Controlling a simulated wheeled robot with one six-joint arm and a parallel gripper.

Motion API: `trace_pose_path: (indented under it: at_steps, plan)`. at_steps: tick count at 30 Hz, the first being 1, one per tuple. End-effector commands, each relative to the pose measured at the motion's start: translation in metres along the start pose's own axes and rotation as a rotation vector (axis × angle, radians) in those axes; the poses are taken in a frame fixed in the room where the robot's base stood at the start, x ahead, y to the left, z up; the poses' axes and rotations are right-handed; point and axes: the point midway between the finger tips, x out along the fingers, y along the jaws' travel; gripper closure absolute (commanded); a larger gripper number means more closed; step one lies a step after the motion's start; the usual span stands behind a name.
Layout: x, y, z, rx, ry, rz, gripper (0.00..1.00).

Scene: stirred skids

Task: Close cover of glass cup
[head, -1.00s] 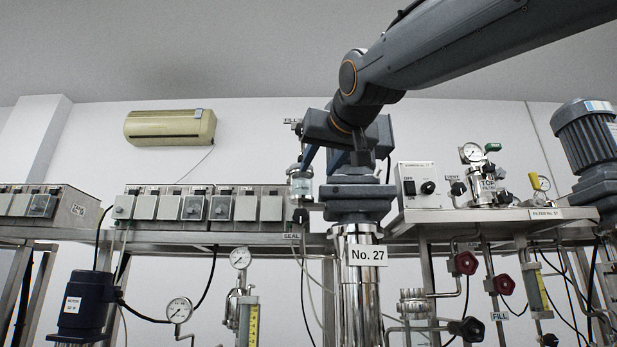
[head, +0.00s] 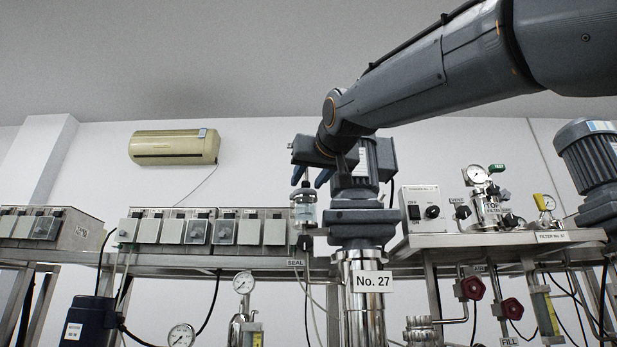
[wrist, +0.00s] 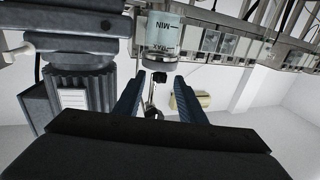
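The glass cup (head: 304,212) is a small clear vessel with pale bluish contents, mounted left of the grey motor column. It also shows inverted in the wrist view (wrist: 163,35), with printed marks. A dark cap-like part (head: 305,187) sits at its top; I cannot tell whether this is the cover or how it is seated. My gripper (head: 311,178) hangs just above the cup, with its blue fingers pointing down. In the wrist view my gripper (wrist: 157,84) is open, and a small black knob (wrist: 159,77) shows between the fingertips with gaps on both sides.
The motor column (head: 362,215) stands close on the right of the cup. A row of switch boxes (head: 210,230) lies to the left, and a control box (head: 421,208) and filter gauge (head: 478,174) to the right. Open air lies above the switch boxes.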

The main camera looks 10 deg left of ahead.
Motion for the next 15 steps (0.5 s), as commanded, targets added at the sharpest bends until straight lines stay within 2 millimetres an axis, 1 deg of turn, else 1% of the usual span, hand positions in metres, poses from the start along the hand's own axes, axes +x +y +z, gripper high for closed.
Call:
trace_pose_path:
  at_steps: [4, 5, 9, 11, 15]
  plan:
    - [-0.0002, 0.0001, 0.0002, 0.0, 0.0, 0.0, 0.64]
    - [-0.0002, 0.0001, 0.0002, 0.0, 0.0, 0.0, 0.67]
    - [-0.0002, 0.0001, 0.0003, 0.0, 0.0, 0.0, 0.91]
    - [-0.0003, 0.0001, 0.0003, 0.0, 0.0, 0.0, 1.0]
    - [-0.0002, 0.0003, 0.0005, 0.0, -0.001, -0.001, 1.0]
